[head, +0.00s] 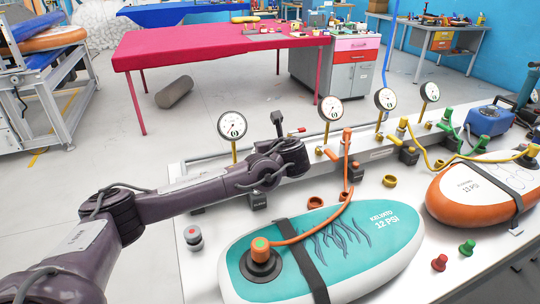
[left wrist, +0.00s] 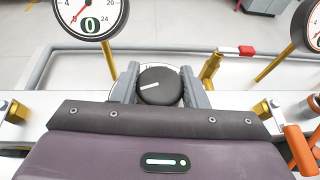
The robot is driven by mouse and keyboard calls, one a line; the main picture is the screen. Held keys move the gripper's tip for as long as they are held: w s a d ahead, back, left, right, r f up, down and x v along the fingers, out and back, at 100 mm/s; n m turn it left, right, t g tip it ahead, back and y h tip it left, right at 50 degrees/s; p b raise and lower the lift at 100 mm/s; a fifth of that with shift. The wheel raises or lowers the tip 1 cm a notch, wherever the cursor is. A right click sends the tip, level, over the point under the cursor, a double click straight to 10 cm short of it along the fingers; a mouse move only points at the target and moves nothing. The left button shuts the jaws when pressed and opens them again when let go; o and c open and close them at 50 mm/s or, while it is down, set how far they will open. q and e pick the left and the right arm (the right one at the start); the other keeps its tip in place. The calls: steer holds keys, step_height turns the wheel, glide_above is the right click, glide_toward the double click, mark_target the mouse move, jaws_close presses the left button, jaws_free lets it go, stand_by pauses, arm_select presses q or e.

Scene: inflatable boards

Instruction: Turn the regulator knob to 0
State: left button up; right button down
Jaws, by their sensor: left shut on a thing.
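The regulator knob (left wrist: 160,86) is round and black with a white pointer line, on a pale dial. In the left wrist view its line points left and slightly down. My left gripper (left wrist: 160,90) has one grey finger on each side of the knob and is shut on it. In the head view my left gripper (head: 278,124) is at the rail along the bench's back, and the arm hides the knob. A round gauge (left wrist: 90,14) marked 0 stands to the left behind it; it also shows in the head view (head: 232,125). My right gripper is not in view.
More gauges (head: 331,108) stand on the rail to the right. A teal board (head: 345,240) with an orange hose lies in front of my left arm, and an orange board (head: 480,190) lies to the right. Loose fittings (head: 438,262) are on the white bench.

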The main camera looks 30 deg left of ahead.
arm_select(q)
steer(key=shift+r+n+g+y, duration=0.1)
steer(key=shift+n+g+y, duration=0.8)
steer(key=shift+n+g, duration=0.25)
steer(key=shift+n+g+y+p, duration=0.45)
steer(key=shift+n+g+y, duration=0.05)
steer(key=shift+n+g, duration=0.55)
steer(key=o, duration=1)
steer(key=v, duration=0.7)
steer(key=shift+s+d+b, duration=0.15)
steer(key=shift+d+b, duration=0.2)
